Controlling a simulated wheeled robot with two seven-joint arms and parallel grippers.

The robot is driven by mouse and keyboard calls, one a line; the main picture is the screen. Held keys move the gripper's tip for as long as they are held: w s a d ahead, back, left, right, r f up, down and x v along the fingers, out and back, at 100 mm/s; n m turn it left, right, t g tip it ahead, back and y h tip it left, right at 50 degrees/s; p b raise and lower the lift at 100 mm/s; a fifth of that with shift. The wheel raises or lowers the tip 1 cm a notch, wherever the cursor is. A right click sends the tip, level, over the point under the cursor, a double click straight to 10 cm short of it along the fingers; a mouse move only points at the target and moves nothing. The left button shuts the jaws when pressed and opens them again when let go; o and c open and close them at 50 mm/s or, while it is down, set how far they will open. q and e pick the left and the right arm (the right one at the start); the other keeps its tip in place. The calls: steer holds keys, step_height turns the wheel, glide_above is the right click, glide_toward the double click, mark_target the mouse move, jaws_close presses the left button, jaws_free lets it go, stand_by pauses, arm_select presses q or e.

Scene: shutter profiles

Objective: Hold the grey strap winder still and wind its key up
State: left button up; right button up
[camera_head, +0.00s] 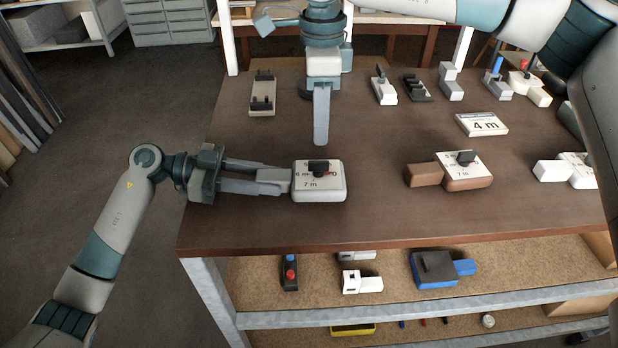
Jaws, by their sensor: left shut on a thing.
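The grey strap winder (320,190) is a pale grey block near the table's front left. Its top carries a dial marked "6 m", "7 m" and "0". A black key (318,167) stands up at the middle of the dial. My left gripper (275,181) comes in from the left and is shut on the grey handle at the winder's left side. My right gripper (321,140) points downward behind the winder, apart from the key. Its fingers line up in this view, so their gap is hidden.
A brown winder (467,180) and a white one (577,169) sit along the right front. Several small devices stand at the back. The table (380,215) is clear between the grey and brown winders.

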mark_target(319, 161)
stand_by(0.3)
steer(key=shift+f, duration=4)
steer(key=shift+c, duration=0.6)
jaws_close()
steer(key=n, duration=0.6)
steer(key=shift+n, duration=0.3)
